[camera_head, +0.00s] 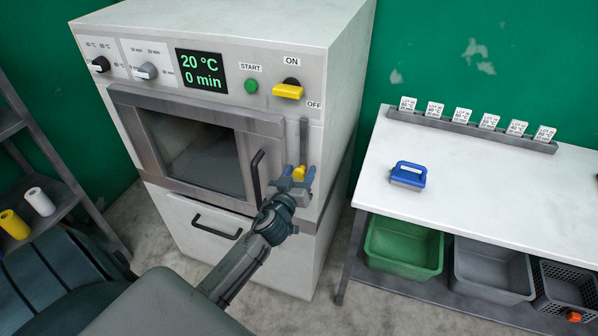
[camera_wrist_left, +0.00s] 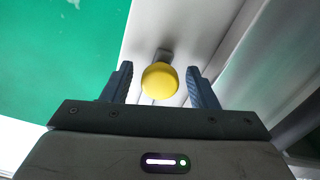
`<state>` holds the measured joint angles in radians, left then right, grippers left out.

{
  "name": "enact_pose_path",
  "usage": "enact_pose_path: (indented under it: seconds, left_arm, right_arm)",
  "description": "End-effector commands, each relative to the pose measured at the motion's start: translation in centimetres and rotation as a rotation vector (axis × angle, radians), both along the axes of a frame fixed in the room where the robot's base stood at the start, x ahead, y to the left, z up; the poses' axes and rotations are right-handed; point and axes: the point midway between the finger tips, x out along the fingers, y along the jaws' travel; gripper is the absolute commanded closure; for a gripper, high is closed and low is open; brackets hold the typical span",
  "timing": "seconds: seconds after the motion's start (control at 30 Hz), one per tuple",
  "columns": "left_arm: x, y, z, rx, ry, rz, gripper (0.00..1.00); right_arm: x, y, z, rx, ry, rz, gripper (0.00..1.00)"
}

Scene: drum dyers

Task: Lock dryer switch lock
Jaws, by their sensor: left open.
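The dryer (camera_head: 215,95) stands in front of me. Its yellow switch handle (camera_head: 288,91) lies roughly level, between the ON and OFF labels. Below it a dark vertical slot (camera_head: 303,135) runs down the front panel. A yellow round knob (camera_head: 299,172) is at the slot's lower end, and it also shows in the left wrist view (camera_wrist_left: 160,80). My left gripper (camera_head: 298,175) is open with its fingers on either side of this knob. In the left wrist view, gaps show between the knob and both fingers (camera_wrist_left: 160,72). My right gripper is not in view.
The dryer door (camera_head: 190,150) is shut; its black handle (camera_head: 257,175) is left of my gripper. The display reads 20 °C, 0 min. A white table (camera_head: 480,190) at right holds a blue-handled tool (camera_head: 408,175) and a card rack (camera_head: 470,129). Bins sit below.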

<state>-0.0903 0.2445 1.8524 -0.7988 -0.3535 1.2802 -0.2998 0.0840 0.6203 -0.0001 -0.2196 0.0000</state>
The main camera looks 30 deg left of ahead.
Motion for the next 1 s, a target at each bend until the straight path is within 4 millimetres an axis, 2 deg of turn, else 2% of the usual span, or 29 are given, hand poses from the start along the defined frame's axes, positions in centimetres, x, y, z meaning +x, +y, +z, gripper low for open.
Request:
enact_pose_path:
  seconds: [0.17, 0.4, 0.43, 0.6, 0.87, 1.0]
  left_arm:
    - [0.0, 0.0, 0.0, 0.000, 0.000, 0.000, 0.49]
    - [0.0, 0.0, 0.0, 0.000, 0.000, 0.000, 0.96]
    - [0.0, 0.0, 0.0, 0.000, 0.000, 0.000, 1.00]
    - [0.0, 0.0, 0.5, 0.000, 0.000, 0.000, 1.00]
    - [0.0, 0.0, 4.4, 0.001, -0.002, 0.000, 1.00]
    - [0.0, 0.0, 4.6, 0.001, -0.001, -0.002, 1.00]
  right_arm:
    - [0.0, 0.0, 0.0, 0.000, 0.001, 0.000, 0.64]
    - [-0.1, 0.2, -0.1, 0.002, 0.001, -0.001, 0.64]
    - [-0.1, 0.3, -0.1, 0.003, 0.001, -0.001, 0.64]
    - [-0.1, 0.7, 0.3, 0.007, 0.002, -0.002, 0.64]
    - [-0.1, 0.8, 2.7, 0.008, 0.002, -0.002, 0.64]
    - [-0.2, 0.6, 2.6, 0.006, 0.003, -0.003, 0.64]
